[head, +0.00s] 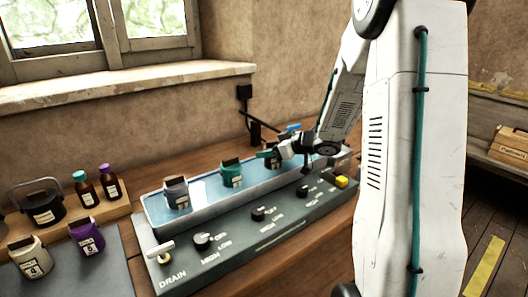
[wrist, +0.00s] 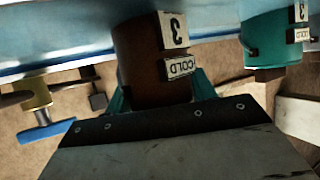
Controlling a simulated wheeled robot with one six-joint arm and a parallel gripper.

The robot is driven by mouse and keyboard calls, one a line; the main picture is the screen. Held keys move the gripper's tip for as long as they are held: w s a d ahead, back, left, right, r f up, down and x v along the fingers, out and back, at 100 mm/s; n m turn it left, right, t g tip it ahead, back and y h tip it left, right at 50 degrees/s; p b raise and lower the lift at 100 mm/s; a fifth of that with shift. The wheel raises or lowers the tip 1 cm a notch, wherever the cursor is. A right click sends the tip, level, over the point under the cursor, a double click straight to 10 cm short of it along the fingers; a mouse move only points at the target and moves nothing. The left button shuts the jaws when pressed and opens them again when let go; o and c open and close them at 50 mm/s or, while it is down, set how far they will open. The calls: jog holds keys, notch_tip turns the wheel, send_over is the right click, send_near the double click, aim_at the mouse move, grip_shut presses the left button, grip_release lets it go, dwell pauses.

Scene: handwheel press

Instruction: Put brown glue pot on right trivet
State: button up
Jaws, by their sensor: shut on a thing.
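The brown glue pot (wrist: 140,60) fills the middle of the wrist view, with a white label reading 3 and a COLD tag. My gripper (wrist: 160,95) is shut on it, a teal finger at each side. In the head view my gripper (head: 277,151) is at the right part of the water bath (head: 158,228), and the dark pot (head: 271,160) shows partly behind it. I cannot tell whether the pot touches the bath floor. I cannot make out the right trivet; my arm hides the area at the right.
A teal pot (head: 231,174) and a grey pot (head: 176,192) stand in the bath to the left. The control panel (head: 230,245) with knobs runs along the front. Bottles (head: 84,189), a black kettle-like pot (head: 45,208), a cream pot (head: 31,257) and a purple pot (head: 87,236) are at left.

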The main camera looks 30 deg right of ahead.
jog(key=shift+d+f, duration=0.15)
jog(key=shift+f, duration=0.1)
jog(key=o, duration=1.3)
jog(key=shift+f, duration=0.1)
jog(key=shift+c, duration=0.2)
